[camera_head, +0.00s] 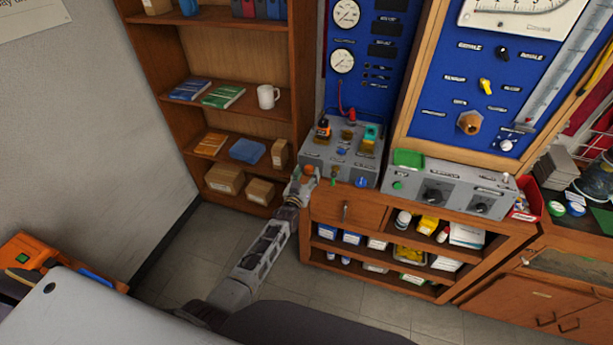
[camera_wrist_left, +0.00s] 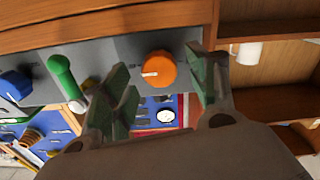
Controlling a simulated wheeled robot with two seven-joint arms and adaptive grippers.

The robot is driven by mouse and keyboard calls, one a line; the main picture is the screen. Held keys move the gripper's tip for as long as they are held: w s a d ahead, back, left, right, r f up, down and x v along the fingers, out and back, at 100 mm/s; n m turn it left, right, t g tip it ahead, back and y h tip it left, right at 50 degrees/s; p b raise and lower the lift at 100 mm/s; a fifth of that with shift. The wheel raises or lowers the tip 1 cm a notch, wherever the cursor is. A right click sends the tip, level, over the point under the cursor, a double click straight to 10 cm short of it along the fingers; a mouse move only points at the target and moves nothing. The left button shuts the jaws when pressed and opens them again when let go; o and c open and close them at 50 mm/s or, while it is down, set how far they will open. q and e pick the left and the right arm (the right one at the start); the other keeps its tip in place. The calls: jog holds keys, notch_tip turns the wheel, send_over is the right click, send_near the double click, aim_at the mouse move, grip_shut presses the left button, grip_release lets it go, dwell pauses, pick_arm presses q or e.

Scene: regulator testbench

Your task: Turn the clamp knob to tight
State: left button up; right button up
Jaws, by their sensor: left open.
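An orange knob (camera_head: 309,169) with a white pointer mark sits at the left end of the front of the grey bench unit (camera_head: 345,171). I take it to be the clamp knob; no readable label confirms this. In the left wrist view the orange knob (camera_wrist_left: 158,70) shows between my two green-padded fingers, with space on both sides. My left gripper (camera_head: 301,184) is open and empty, just in front of the knob; in the wrist view its fingertips (camera_wrist_left: 160,84) are apart. I cannot tell whether a finger touches the panel. My right gripper is not in view.
A green lever (camera_wrist_left: 64,80) and a blue knob (camera_wrist_left: 15,86) are beside the orange knob; the blue knob (camera_head: 361,182) also shows in the head view. A wooden shelf (camera_head: 168,68) stands left of the unit. A grey control box (camera_head: 452,187) stands to the right.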

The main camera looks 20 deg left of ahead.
pick_arm(q)
jog(key=shift+s, duration=0.85)
jog(key=s, duration=1)
jog(key=shift+s+a, duration=0.15)
jog(key=shift+a, duration=0.05)
dwell(0.5)
